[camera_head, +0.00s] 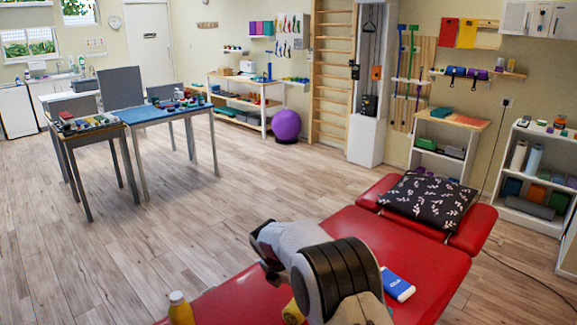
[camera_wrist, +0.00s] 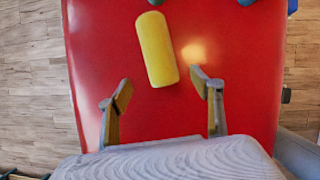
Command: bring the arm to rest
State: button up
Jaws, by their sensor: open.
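My gripper (camera_wrist: 162,92) is open and empty in the wrist view, its two fingers spread above the red treatment table (camera_wrist: 105,45). A yellow cylinder (camera_wrist: 157,48) lies on the table just beyond the fingertips, apart from them. In the head view my arm reaches over the red table (camera_head: 430,250) from the bottom edge, and my fingers cannot be made out there. A yellow object (camera_head: 292,312) is partly hidden behind my arm.
A yellow bottle-like item (camera_head: 180,308) stands at the table's lower left. A blue and white pack (camera_head: 397,284) lies right of my arm, and a dark patterned pillow (camera_head: 430,200) lies at the far end. The wooden floor (camera_head: 220,190) to the left is mostly clear.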

jog(key=shift+s+m, duration=0.15)
jog(key=shift+m, duration=0.75)
jog(key=s+d+f+m+g, duration=0.2)
jog(key=s+m, duration=0.5)
jog(key=s, duration=0.1)
jog(key=s+d+r+m+t+y, duration=0.1)
jog(key=s+d+r+m, duration=0.3)
jog(key=s, duration=0.8)
jog(key=s+d+r+m+t, duration=0.1)
jog(key=s+d+r+m, duration=0.4)
jog(key=s+r+m, duration=0.4)
jog(key=s+d+r+m+t+y, duration=0.1)
jog(key=s+d+r+m, duration=0.3)
jog(key=s+r+m, duration=0.3)
jog(key=s+r, duration=0.5)
jog(key=s, duration=0.5)
jog(key=shift+d+r+t+y, duration=0.3)
jog(key=shift+d+r+t, duration=0.1)
jog(key=shift+c, duration=0.6)
jog(key=shift+w, duration=0.1)
